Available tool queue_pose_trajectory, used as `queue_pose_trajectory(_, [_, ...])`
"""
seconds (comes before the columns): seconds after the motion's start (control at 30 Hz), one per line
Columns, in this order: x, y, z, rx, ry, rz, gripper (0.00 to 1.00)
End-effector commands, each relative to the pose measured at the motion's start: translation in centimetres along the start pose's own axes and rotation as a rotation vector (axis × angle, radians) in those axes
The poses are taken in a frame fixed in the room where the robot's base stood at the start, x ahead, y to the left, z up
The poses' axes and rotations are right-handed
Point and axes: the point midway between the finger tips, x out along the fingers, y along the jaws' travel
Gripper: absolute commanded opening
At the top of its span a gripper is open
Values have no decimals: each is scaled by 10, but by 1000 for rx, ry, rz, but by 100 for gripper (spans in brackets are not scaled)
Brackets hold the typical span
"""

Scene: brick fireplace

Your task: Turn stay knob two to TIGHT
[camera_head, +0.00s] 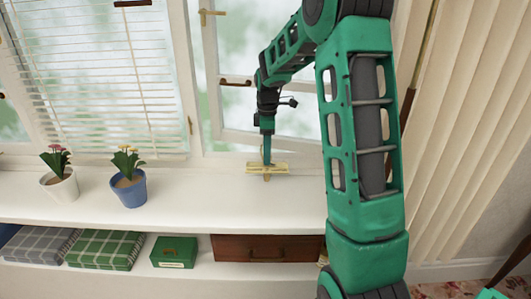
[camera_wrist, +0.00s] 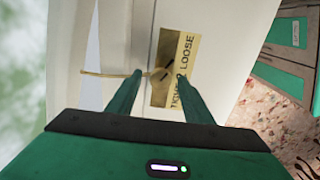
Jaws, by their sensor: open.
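My gripper (camera_head: 266,158) points down at the window sill, right over a brass stay fitting (camera_head: 268,174). In the wrist view my gripper (camera_wrist: 158,75) is open, with its two green fingers apart. A small brass stay knob (camera_wrist: 162,73) with a dark mark shows between the fingertips; contact cannot be told. A thin brass stay bar (camera_wrist: 105,74) runs left from it. Beside the knob is a brass label plate (camera_wrist: 186,55) reading LOOSE at its upper end and, partly hidden by the right finger, what looks like TIGHT at its lower end.
A blue pot (camera_head: 130,190) and a white pot (camera_head: 62,186) with flowers stand left on the sill (camera_head: 215,200). Window frames (camera_head: 205,85) rise behind, and vertical blinds (camera_head: 460,120) hang right. A green box (camera_head: 174,252) and brown drawer (camera_head: 265,248) sit below.

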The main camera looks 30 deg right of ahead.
Motion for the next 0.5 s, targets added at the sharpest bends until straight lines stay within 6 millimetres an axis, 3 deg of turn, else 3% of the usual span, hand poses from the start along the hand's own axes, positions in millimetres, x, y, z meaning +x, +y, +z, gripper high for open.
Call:
queue_pose_trajectory(0.17, [0, 0, 0, 0, 0, 0, 46])
queue_pose_trajectory(0.33, [0, 0, 0, 0, 0, 1, 6])
queue_pose_trajectory(0.5, [-1, 1, 0, 2, 0, 2, 5])
